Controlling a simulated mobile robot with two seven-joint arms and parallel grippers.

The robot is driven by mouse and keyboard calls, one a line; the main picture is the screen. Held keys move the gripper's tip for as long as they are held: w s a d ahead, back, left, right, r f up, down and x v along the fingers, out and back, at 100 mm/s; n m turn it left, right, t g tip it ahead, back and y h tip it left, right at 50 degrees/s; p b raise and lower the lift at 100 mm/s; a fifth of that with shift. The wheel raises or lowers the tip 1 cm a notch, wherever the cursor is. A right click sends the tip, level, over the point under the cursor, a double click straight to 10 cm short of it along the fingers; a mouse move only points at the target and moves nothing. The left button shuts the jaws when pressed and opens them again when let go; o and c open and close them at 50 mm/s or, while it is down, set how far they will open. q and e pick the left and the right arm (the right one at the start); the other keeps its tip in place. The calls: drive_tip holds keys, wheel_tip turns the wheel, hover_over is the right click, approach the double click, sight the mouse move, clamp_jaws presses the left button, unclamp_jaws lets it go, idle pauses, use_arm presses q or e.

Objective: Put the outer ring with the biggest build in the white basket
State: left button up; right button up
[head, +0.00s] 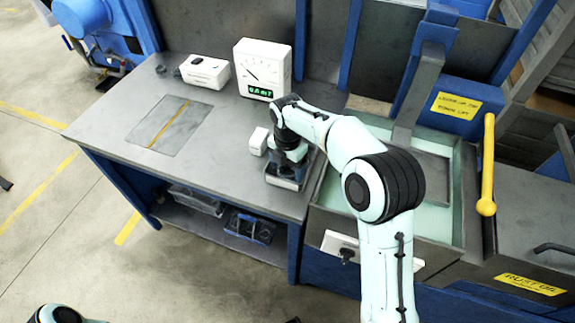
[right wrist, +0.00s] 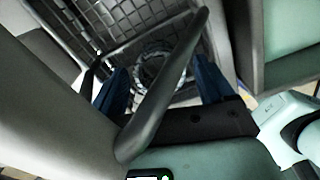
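In the right wrist view, a grey metal ring (right wrist: 147,68) lies in a wire-mesh basket (right wrist: 95,22). I cannot tell the basket's colour for sure or how much build-up the ring carries. My right gripper (right wrist: 160,68) has its two blue fingers apart, one on each side of the ring, with nothing seen gripped. A dark curved bar (right wrist: 165,92) crosses in front and hides part of the ring. In the head view my right gripper (head: 286,172) points down at the bench's right front edge, and my own arm hides much there. My left gripper is not in view.
The grey workbench (head: 105,115) carries a white gauge (head: 263,68), a white box (head: 205,72) and a small white block (head: 258,141) beside my right gripper. A pale green basin (head: 440,225) with a yellow lever (head: 487,165) stands right. The bench's left half is mostly clear.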

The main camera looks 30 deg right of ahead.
sight(288, 175)
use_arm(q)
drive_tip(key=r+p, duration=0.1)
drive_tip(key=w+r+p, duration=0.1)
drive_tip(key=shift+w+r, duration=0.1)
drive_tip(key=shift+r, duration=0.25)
use_arm(e)
wheel_tip(288, 175, up, 12)
drive_tip(key=shift+r, duration=0.2)
drive_tip(key=shift+f, duration=0.1)
idle(0.4)
